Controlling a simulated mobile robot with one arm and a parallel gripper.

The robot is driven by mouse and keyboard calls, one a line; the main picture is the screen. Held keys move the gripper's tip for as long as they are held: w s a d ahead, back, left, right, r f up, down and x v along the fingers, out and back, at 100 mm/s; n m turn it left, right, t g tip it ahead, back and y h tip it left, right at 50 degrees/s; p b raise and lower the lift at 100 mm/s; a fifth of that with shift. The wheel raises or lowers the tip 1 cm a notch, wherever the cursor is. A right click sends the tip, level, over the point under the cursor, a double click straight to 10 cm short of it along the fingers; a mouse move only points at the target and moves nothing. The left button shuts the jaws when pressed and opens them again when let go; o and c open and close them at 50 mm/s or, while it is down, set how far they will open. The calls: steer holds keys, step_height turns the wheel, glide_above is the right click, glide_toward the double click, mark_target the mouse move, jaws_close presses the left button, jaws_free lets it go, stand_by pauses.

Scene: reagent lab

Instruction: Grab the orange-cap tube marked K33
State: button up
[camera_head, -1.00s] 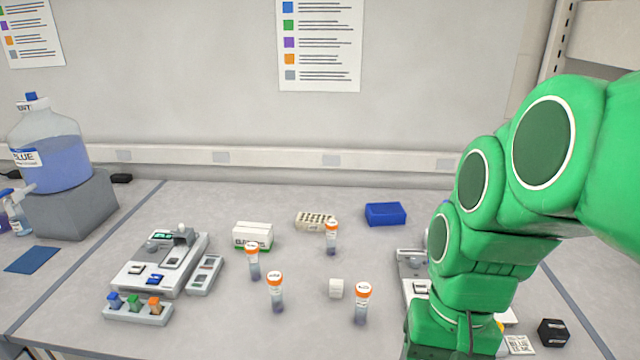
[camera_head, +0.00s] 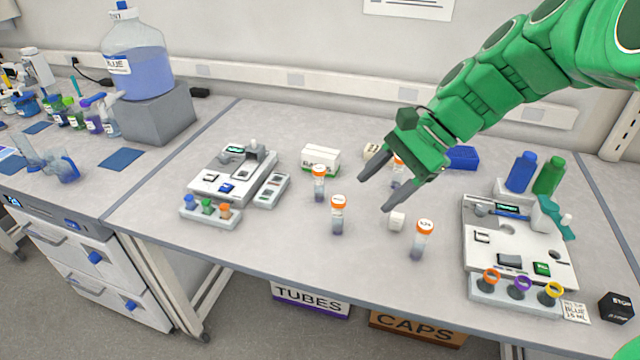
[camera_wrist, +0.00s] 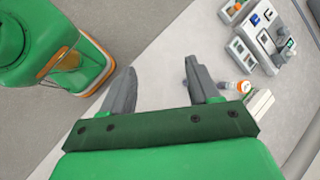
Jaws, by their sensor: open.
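Several upright tubes with orange caps stand on the bench in the head view: a left one (camera_head: 319,187), a front-middle one (camera_head: 338,217), a front-right one (camera_head: 421,242) and a back one (camera_head: 396,178) partly hidden behind my gripper. Their cap marks are too small to read, so I cannot tell which is K33. My gripper (camera_head: 374,195) is open and empty, above the bench between the front-middle and back tubes. In the wrist view my gripper (camera_wrist: 160,66) shows spread fingers, and an orange-cap tube (camera_wrist: 241,87) is beyond the right finger.
A white box (camera_head: 320,158) and a blue block (camera_head: 462,157) are behind. White devices stand at left (camera_head: 225,177) and right (camera_head: 515,240). The front middle of the bench is clear.

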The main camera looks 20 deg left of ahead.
steer(key=w+a+m+y, duration=0.35)
steer(key=w+a, duration=0.35)
steer(key=w, duration=0.4)
steer(key=m+y, duration=0.3)
steer(key=m, duration=0.2)
glide_above(319, 185)
steer(key=w+d, duration=0.3)
steer(key=d, duration=0.2)
step_height(319, 185, down, 4)
steer(key=shift+g, duration=0.3)
steer(key=shift+s+a+f, duration=0.15)
steer(key=shift+a+f, duration=0.35)
steer(key=shift+f, duration=1.75)
steer(key=shift+s+a+f, duration=0.1)
steer(key=shift+a+f, duration=0.35)
steer(key=shift+f, duration=1.75)
steer(key=shift+s+a+f, duration=0.15)
steer(key=shift+a+f, duration=0.35)
steer(key=shift+f, duration=1.75)
steer(key=shift+f+x, duration=0.25)
steer(key=shift+x, duration=1.05)
steer(key=shift+f+x, duration=0.25)
steer(key=shift+x, duration=1)
steer(key=shift+d, duration=0.25)
steer(key=shift+h, duration=0.25)
steer(key=shift+c, duration=0.2)
steer(key=c, duration=1)
